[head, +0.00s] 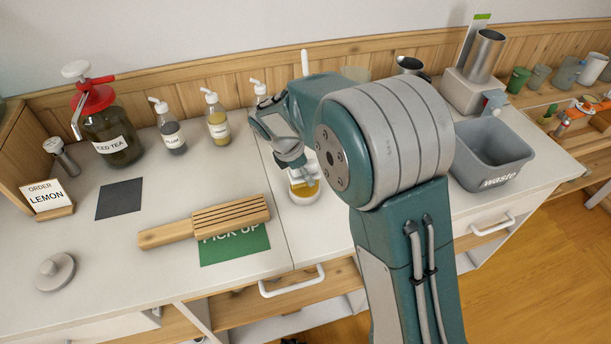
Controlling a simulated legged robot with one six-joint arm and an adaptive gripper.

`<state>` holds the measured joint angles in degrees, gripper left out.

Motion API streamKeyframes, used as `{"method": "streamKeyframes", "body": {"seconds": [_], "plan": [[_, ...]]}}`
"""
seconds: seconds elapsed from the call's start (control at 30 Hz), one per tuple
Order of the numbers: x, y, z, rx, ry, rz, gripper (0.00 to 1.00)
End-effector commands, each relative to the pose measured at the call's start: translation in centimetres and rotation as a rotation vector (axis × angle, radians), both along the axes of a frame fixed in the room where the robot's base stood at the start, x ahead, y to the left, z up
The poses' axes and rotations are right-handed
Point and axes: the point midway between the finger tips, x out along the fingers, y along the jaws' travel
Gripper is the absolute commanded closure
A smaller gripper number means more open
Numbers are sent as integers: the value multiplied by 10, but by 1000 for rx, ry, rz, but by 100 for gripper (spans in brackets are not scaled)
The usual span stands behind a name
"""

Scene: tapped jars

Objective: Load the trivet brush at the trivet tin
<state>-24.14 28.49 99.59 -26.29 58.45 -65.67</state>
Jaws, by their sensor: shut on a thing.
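A small round white tin (304,197) with yellow-amber contents stands on the counter by the seam, taken as the trivet tin. My gripper (297,165) is above it, pointing down and shut on a pale thing, apparently the trivet brush (301,176). The lower end of the brush is at or just over the tin's opening; contact with the contents is unclear. My arm hides much of the brush. A slatted wooden trivet (229,213) with a handle lies partly over a green PICK UP mat (236,250), left of the tin.
An iced tea jar (115,140) and pump bottles (171,135) (217,122) stand along the back. A dark square mat (119,199), a LEMON order card (47,195) and a grey lid (55,271) lie left. A grey waste bin (488,158) is right.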

Motion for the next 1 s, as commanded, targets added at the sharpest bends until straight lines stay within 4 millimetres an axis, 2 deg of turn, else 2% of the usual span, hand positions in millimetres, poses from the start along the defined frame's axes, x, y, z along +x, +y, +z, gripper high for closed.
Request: {"method": "streamKeyframes", "body": {"seconds": [0.6,1.0], "plan": [[0,1,42,0,-2,0,75],[0,0,46,-1,-1,0,75]]}}
